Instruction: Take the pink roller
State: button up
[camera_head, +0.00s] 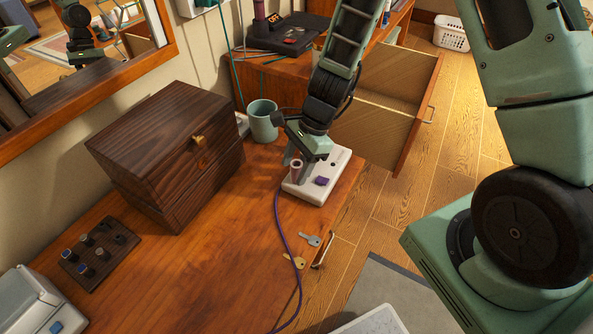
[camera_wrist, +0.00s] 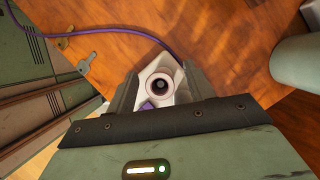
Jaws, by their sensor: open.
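The pink roller (camera_head: 296,169) stands upright on a white base (camera_head: 313,196) near the table's right edge. In the wrist view the roller (camera_wrist: 160,86) is seen end-on, with a dark hole in its middle. My gripper (camera_head: 299,158) is lowered over the base. In the wrist view its two fingers (camera_wrist: 160,90) are open, one on each side of the roller. Whether they touch it I cannot tell. A small purple piece (camera_head: 321,181) sits on the base beside the roller, and a purple cord (camera_head: 283,230) runs from the base.
A teal mug (camera_head: 262,121) stands just behind the base. A dark wooden box (camera_head: 168,150) stands to the left. Two keys (camera_head: 302,251) lie in front. An open drawer (camera_head: 378,135) is behind at right. The table's middle front is clear.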

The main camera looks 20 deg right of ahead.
jog(key=shift+x, duration=1)
jog(key=c, duration=1)
jog(key=shift+c, duration=0.2)
